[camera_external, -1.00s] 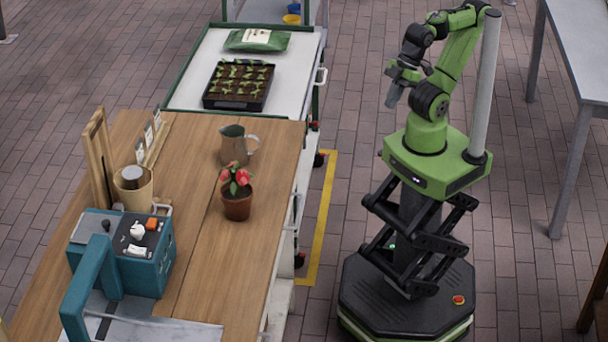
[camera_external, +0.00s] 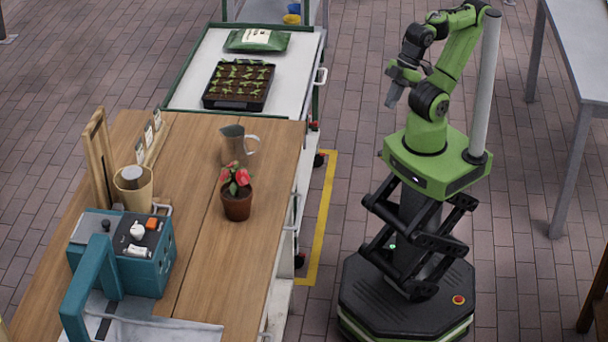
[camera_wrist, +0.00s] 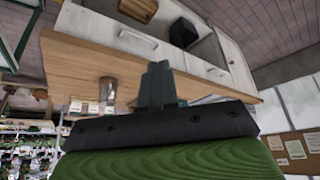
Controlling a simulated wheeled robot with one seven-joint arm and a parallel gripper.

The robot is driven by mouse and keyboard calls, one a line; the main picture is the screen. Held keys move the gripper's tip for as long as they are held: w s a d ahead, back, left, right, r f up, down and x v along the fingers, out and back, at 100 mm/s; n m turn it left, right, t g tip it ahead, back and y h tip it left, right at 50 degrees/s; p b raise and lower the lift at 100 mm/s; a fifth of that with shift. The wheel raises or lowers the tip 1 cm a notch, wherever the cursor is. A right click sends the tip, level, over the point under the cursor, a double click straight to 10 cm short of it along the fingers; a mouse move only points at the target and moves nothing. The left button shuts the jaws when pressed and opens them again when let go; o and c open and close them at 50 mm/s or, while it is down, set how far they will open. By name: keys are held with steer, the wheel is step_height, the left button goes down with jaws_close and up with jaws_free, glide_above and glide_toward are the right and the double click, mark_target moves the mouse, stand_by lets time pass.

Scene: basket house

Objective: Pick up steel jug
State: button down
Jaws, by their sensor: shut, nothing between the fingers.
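The steel jug (camera_external: 233,146) stands upright on the wooden table top (camera_external: 190,235), near its far right part, with its handle to the right. In the wrist view a greyish vessel (camera_wrist: 107,90) near the table edge looks like the jug, but it is small and blurred.
A potted red flower (camera_external: 237,200) stands just in front of the jug. A teal machine (camera_external: 124,255) and a tan cup (camera_external: 133,188) are at the table's left. A white cart top (camera_external: 190,80) behind carries a seedling tray (camera_external: 239,86) and a green bag (camera_external: 257,40). Floor separates me from the table.

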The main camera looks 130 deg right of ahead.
stand_by(0.4)
steer(key=c, duration=1.5)
jaws_free()
